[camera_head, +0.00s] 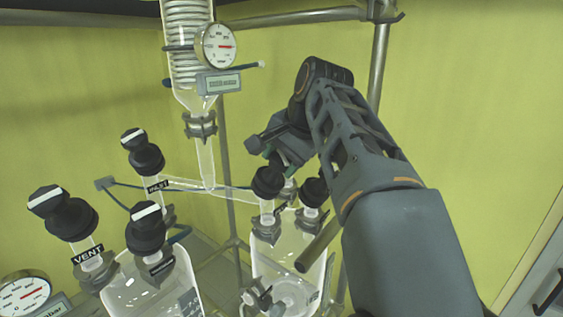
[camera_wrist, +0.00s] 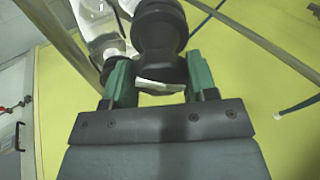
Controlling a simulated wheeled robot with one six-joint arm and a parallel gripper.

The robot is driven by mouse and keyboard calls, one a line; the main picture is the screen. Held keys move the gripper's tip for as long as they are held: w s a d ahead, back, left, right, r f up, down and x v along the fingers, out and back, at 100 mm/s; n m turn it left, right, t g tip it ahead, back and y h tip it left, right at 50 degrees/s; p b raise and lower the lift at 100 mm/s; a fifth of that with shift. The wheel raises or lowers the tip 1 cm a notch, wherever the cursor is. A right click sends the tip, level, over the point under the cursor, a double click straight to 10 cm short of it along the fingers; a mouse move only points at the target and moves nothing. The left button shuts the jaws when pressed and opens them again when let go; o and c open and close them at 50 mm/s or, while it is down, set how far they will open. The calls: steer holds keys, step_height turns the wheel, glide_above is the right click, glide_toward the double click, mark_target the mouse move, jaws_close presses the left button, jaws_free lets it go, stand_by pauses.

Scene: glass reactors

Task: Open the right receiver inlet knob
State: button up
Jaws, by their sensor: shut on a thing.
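The right receiver (camera_head: 285,265) is a clear glass vessel with two black knobs on top. The right receiver inlet knob (camera_head: 267,182) is the left one, above the glass joint where the slanting tube arrives. My gripper (camera_head: 277,162) comes in from the upper right, with its green fingers at this knob. In the wrist view the fingers of my gripper (camera_wrist: 160,82) are on both sides of a black knob (camera_wrist: 160,35) with a white mark on its end. My gripper is shut on it. The knob's far side and how far it is turned are hidden.
The other right knob (camera_head: 313,190) stands close by, beside my arm. On the left are several black knobs, one above a VENT label (camera_head: 88,254). A condenser with a pressure gauge (camera_head: 218,45) hangs above. Metal frame poles (camera_head: 378,55) stand behind.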

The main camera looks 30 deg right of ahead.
steer(key=n+b, duration=0.1)
steer(key=n, duration=0.4)
steer(key=shift+n, duration=0.4)
steer(key=n+b, duration=0.1)
steer(key=n, duration=0.4)
steer(key=shift+d+f+y, duration=0.1)
steer(key=shift+y, duration=0.3)
steer(key=n+b, duration=0.1)
steer(key=n, duration=0.5)
steer(key=n+b, duration=0.1)
steer(key=n, duration=0.4)
steer(key=shift+d+n+y, duration=0.1)
steer(key=shift+n+y, duration=0.2)
steer(key=shift+y, duration=0.1)
steer(key=n, duration=0.5)
steer(key=shift+n+b, duration=0.3)
steer(key=shift+b, duration=0.1)
steer(key=n, duration=0.5)
steer(key=shift+w+g, duration=0.1)
steer(key=shift+g, duration=0.3)
steer(key=n, duration=0.5)
steer(key=shift+n+b, duration=0.4)
steer(key=n+b, duration=0.2)
steer(key=n, duration=0.3)
steer(key=shift+w+g, duration=0.1)
steer(key=shift+g, duration=0.2)
